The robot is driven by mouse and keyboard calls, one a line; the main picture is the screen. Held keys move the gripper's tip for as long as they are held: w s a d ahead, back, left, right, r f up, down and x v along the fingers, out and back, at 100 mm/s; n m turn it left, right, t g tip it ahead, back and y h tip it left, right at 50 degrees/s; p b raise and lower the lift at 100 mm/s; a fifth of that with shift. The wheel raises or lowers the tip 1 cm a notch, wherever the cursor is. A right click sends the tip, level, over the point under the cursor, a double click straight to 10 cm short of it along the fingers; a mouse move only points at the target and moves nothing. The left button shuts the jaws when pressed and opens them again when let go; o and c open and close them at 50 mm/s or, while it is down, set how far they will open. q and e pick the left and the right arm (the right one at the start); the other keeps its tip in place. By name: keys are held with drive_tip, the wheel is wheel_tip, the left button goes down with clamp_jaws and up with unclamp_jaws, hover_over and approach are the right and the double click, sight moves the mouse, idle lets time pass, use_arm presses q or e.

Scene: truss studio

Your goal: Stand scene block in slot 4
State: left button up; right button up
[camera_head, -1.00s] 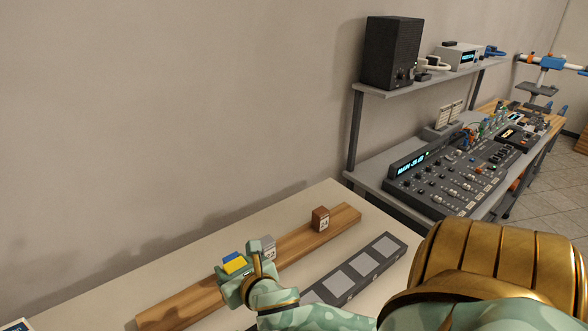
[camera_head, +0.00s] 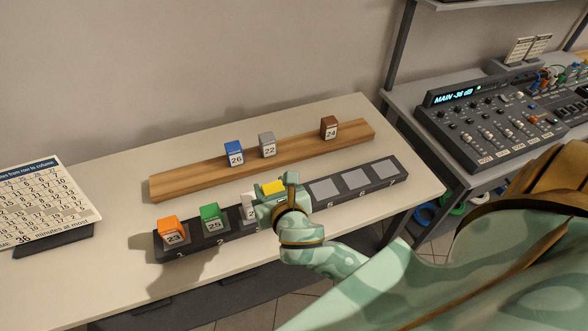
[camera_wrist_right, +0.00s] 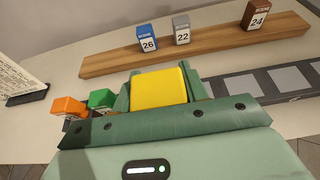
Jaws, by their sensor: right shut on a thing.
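My right gripper (camera_head: 273,190) is shut on a yellow block (camera_head: 272,187), which also fills the gap between the fingers in the right wrist view (camera_wrist_right: 159,88). The gripper is over the dark slotted rack (camera_head: 388,162), just right of a white block (camera_head: 248,206) and left of the empty pads. The fingers hide the block's lower part and the slot beneath, so I cannot tell whether it touches the rack. An orange block (camera_head: 171,231) and a green block (camera_head: 211,217) stand in the rack's left slots. My left gripper is not in view.
A wooden plank (camera_head: 190,180) behind the rack carries a blue block (camera_head: 233,152), a grey block (camera_head: 267,144) and a brown block (camera_head: 329,127). A number chart (camera_head: 40,200) stands at left. A mixing console (camera_head: 500,125) is at right. Three rack pads right of the gripper are empty.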

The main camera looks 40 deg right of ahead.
drive_tip(key=w+d+f+b, duration=0.1)
drive_tip(key=d+f, duration=0.1)
drive_tip(key=w+d+f, duration=0.2)
drive_tip(key=f, duration=0.1)
drive_tip(key=w+d+f+b, duration=0.1)
drive_tip(key=w+d+f, duration=0.1)
drive_tip(key=d, duration=0.1)
drive_tip(key=shift+w+d+f+b, duration=0.1)
drive_tip(key=shift+f+b, duration=0.05)
drive_tip(key=shift+b, duration=0.15)
drive_tip(key=f, duration=0.1)
drive_tip(key=f+b, duration=0.1)
drive_tip(key=f, duration=0.2)
drive_tip(key=shift+w+d+b, duration=0.2)
drive_tip(key=shift+d+b, duration=0.1)
drive_tip(key=shift+b, duration=0.1)
drive_tip(key=shift+r, duration=0.1)
drive_tip(key=o, duration=1)
